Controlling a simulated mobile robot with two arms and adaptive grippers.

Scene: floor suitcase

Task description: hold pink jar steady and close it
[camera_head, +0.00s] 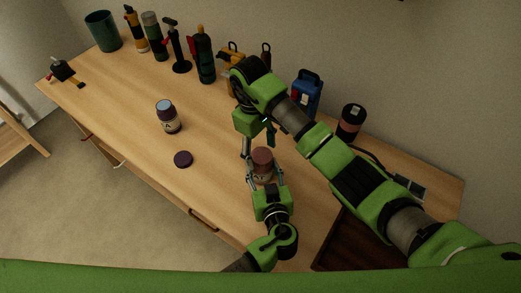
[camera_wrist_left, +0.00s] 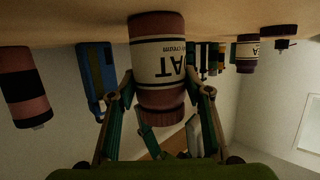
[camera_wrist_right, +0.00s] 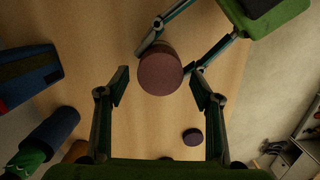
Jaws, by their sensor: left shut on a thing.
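The pink jar (camera_head: 262,178) stands upright near the table's front edge, with a cream label that shows in the left wrist view (camera_wrist_left: 158,62). A dark pink lid (camera_head: 262,156) sits on its top; I cannot tell how tightly. It also shows from above in the right wrist view (camera_wrist_right: 160,75). My left gripper (camera_head: 264,180) is shut around the jar's sides from the front. My right gripper (camera_wrist_right: 158,80) is open above the jar, pointing down, its fingers apart on either side near the lid, without visible contact.
A dark jar (camera_head: 168,118) with a pale top stands to the left, and a loose purple lid (camera_head: 183,159) lies near it. Bottles and tools line the back, with a blue canister (camera_head: 307,92) and a dark, pink-banded can (camera_head: 351,121).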

